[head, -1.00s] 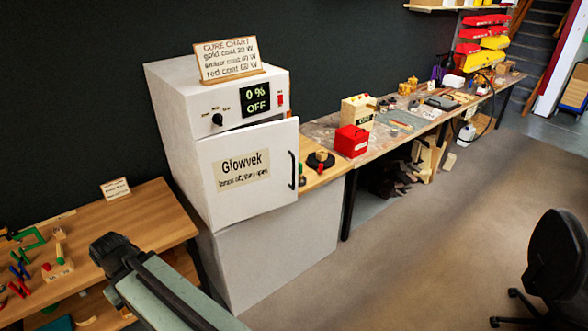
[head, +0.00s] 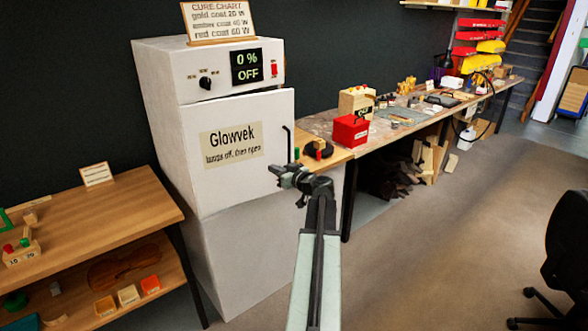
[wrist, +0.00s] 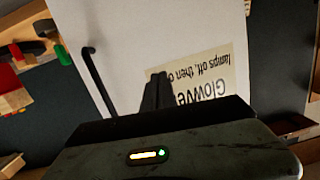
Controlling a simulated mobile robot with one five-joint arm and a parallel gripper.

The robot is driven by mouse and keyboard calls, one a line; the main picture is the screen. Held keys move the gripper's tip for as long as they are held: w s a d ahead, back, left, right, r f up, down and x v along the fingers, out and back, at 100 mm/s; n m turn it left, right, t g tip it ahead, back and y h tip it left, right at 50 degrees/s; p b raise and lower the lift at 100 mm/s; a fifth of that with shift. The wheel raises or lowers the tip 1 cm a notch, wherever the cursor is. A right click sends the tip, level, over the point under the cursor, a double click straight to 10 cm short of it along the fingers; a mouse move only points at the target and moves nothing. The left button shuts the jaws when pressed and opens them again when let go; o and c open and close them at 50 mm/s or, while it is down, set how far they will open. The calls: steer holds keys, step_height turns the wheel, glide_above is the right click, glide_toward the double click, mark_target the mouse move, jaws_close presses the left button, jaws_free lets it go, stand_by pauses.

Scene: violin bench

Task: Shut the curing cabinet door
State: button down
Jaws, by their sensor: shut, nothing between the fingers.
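The curing cabinet is a white box with a control panel (head: 200,85) reading 0 % OFF. Its white door (head: 245,115) carries a Glowvek label (head: 231,145) and a dark upright handle (head: 288,146) near its right edge. A dark gap shows along the door's top, and its right edge juts past the panel, so it looks slightly ajar. My gripper (head: 277,174) is shut and empty, before the door's lower right part, below and left of the handle. In the wrist view the shut fingers (wrist: 157,92) point at the door face by the label; contact cannot be told.
A wooden bench (head: 110,210) with a lower shelf stands left of the cabinet. To the right, a long workbench (head: 330,125) holds a red box (head: 350,131) close by. A cure chart (head: 217,22) stands on top. The floor in front is open; a black chair (head: 568,240) is far right.

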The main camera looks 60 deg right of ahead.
steer(key=s+d+m+h+b, duration=0.15)
steer(key=s+d+h, duration=0.25)
steer(key=s+d, duration=0.6)
steer(key=x, duration=1.4)
steer(key=shift+a+r, duration=0.2)
steer(key=shift+r, duration=0.15)
steer(key=shift+w, duration=0.1)
